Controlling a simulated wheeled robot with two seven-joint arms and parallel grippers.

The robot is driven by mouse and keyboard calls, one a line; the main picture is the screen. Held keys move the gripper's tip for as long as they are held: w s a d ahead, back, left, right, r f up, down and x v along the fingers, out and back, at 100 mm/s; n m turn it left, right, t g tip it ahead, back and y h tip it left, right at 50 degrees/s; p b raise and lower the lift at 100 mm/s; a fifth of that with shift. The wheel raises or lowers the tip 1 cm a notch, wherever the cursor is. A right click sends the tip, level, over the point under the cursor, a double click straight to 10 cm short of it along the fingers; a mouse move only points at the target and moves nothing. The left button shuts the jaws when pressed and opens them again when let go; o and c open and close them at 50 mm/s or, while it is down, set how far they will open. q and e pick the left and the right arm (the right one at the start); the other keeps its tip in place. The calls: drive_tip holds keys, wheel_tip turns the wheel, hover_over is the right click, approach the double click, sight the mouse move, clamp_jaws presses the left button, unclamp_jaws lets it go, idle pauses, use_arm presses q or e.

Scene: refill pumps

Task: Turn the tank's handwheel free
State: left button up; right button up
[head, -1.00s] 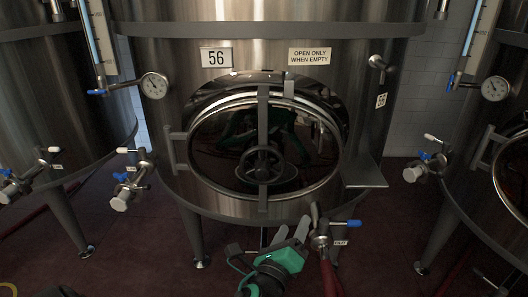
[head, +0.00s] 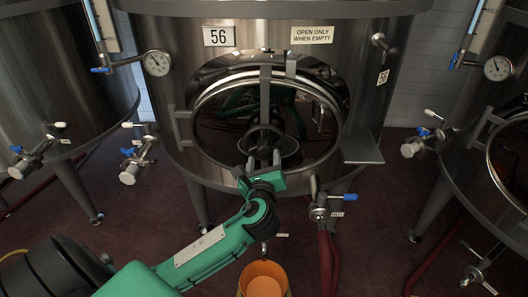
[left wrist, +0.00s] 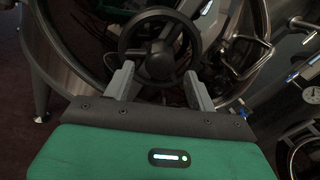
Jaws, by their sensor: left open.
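The steel tank (head: 362,115) marked 56 stands in the middle of the head view. Its oval door (head: 215,160) is closed, crossed by a vertical bar (head: 265,90). The dark handwheel (head: 287,146) sits at the middle of that bar; its lower part is partly hidden by my gripper. In the left wrist view the handwheel (left wrist: 159,14) is spoked with a round hub, straight ahead. My left gripper (head: 264,158) is open, its fingers pointing at the wheel's lower part. In the left wrist view the left gripper (left wrist: 160,82) has one finger on each side below the hub; contact cannot be told.
An orange bucket (head: 264,280) stands on the floor below my left arm. A valve with a blue handle (head: 322,204) and red hose is right of the gripper. A small shelf (head: 363,157) juts out at the door's right. Other tanks stand on both sides.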

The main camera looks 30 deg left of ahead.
sight(264, 153)
use_arm(q)
drive_tip(key=shift+x, duration=1.75)
clamp_jaws()
